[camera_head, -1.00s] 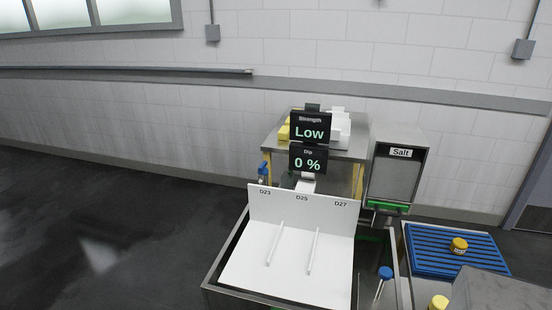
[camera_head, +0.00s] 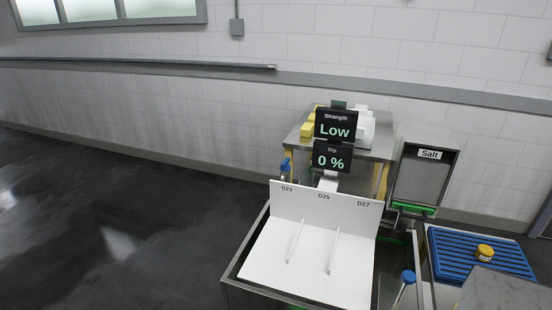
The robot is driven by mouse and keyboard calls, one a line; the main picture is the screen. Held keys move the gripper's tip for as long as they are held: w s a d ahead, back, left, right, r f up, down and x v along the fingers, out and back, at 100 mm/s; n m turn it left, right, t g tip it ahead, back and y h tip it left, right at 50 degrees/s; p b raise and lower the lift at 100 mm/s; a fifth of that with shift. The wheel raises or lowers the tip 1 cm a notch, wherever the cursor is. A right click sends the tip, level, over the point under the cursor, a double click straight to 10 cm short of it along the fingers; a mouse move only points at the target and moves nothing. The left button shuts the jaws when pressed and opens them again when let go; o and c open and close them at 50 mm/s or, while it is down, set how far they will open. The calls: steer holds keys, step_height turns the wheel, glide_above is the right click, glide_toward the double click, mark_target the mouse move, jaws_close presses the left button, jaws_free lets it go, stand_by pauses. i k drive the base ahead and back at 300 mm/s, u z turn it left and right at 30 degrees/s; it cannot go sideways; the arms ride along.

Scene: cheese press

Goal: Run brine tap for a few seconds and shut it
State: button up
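A tap with a blue handle (camera_head: 285,165) stands behind the left rear corner of the steel brine tank (camera_head: 236,281); it is small, and I cannot tell whether it is open. No stream of liquid shows. A second blue-topped item (camera_head: 408,277) stands at the tank's right side. A white panel (camera_head: 270,260) marked D23, D25 and D27 covers much of the tank. My gripper is not in view.
A salt dispenser (camera_head: 424,172) stands right of the displays. A blue slatted mat (camera_head: 460,262) with a yellow-topped jar (camera_head: 484,252) lies at the right. A steel table (camera_head: 382,145) with yellow and white blocks is behind. The dark floor (camera_head: 120,230) at left is clear.

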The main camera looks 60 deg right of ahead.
mark_target(285, 167)
steer(key=u, duration=0.15)
steer(key=i, duration=0.9)
steer(key=z, duration=0.25)
